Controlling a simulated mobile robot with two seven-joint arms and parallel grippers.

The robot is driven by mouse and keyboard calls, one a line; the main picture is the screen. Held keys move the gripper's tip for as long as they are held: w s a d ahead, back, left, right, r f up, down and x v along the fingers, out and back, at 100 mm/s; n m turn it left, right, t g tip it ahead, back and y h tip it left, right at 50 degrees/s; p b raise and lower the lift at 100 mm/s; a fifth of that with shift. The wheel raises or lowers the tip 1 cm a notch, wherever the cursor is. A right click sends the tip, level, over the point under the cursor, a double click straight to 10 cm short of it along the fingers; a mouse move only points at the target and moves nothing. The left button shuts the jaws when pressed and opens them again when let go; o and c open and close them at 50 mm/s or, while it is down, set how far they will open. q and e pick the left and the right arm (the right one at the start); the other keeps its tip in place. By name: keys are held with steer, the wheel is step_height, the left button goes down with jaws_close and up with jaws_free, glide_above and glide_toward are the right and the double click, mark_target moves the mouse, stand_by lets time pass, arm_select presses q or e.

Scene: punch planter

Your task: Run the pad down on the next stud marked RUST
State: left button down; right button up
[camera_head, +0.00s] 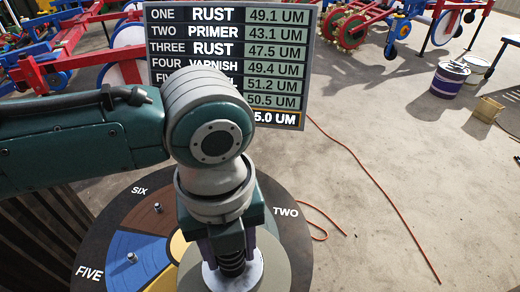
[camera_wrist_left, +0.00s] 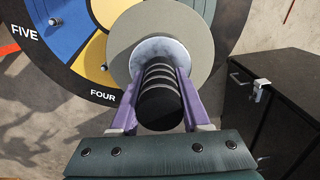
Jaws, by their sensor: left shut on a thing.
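My left gripper (camera_head: 229,256) is shut on the black ribbed handle (camera_head: 232,266) of a round grey pad (camera_head: 284,268). In the left wrist view the purple fingers grip both sides of the handle (camera_wrist_left: 160,97), and the grey pad (camera_wrist_left: 200,45) spreads beyond a pale collar. The pad covers part of a dark round plate (camera_head: 96,222) with coloured sectors; I cannot tell whether it touches. A stud (camera_head: 157,208) stands on brown SIX and another (camera_head: 131,257) on blue FIVE. The board (camera_head: 225,65) reads RUST at ONE and THREE, PRIMER at TWO, VARNISH at FOUR; my arm hides lower names.
A dark cabinet (camera_wrist_left: 285,110) with a metal fitting stands right of the plate in the wrist view. An orange cable (camera_head: 385,190) lies on the floor. Red and blue machinery (camera_head: 352,22), a purple bucket (camera_head: 448,82) and a wooden box (camera_head: 487,109) stand farther back.

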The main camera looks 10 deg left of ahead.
arm_select(q)
steer(key=shift+f, duration=0.15)
stand_by(0.4)
steer(key=shift+f+b, duration=1)
steer(key=shift+f, duration=0.45)
step_height(320, 180, up, 5)
steer(key=p, duration=0.5)
steer(key=shift+r+p, duration=0.15)
steer(key=shift+p, duration=0.15)
